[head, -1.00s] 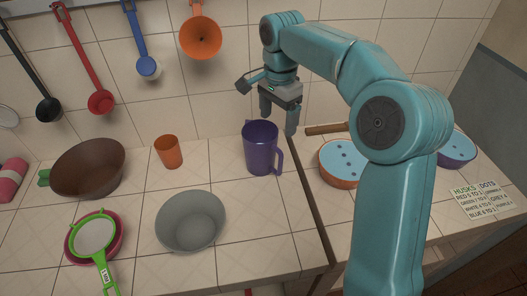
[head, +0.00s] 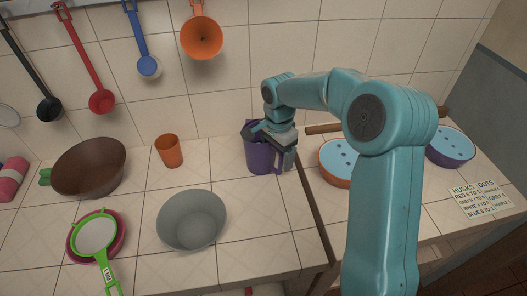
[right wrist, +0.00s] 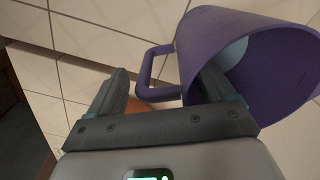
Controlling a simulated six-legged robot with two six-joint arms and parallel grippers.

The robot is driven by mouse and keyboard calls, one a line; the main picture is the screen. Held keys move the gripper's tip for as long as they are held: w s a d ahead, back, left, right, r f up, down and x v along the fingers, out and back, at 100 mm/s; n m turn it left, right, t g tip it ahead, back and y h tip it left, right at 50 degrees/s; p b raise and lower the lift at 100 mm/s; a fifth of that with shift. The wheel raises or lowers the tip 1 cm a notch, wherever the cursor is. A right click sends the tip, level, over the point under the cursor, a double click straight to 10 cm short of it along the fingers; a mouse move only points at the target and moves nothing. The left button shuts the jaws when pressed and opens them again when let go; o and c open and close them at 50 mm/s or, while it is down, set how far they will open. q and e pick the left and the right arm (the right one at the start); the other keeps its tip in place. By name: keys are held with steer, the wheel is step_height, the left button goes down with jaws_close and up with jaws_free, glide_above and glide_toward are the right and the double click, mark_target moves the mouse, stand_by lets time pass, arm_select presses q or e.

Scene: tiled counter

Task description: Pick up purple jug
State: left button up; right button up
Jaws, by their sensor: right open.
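The purple jug (head: 257,160) stands upright on the tiled counter near the wall, partly hidden by my right gripper (head: 272,150) in the head view. In the right wrist view the jug (right wrist: 205,35) shows its open mouth at the upper right, with its handle (right wrist: 147,72) pointing left. My right gripper (right wrist: 166,72) is open at the jug's rim. One finger overlaps the jug's mouth; the other is outside, beyond the handle. The handle and near wall show between the fingers; I cannot tell whether they touch. My left gripper is out of view.
An orange cup (head: 169,151), a grey bowl (head: 192,220), a brown bowl (head: 88,167) and a green strainer (head: 97,236) are left of the jug. A dark strip (head: 312,212) runs along its right, with a blue-topped orange bowl (head: 347,163) beyond. Utensils hang on the wall.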

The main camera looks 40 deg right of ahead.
steer(key=shift+r, duration=0.1)
jaws_close()
steer(key=shift+w+r, duration=0.1)
steer(key=shift+r, duration=0.5)
step_height(320, 180, up, 19)
steer(key=p, duration=0.1)
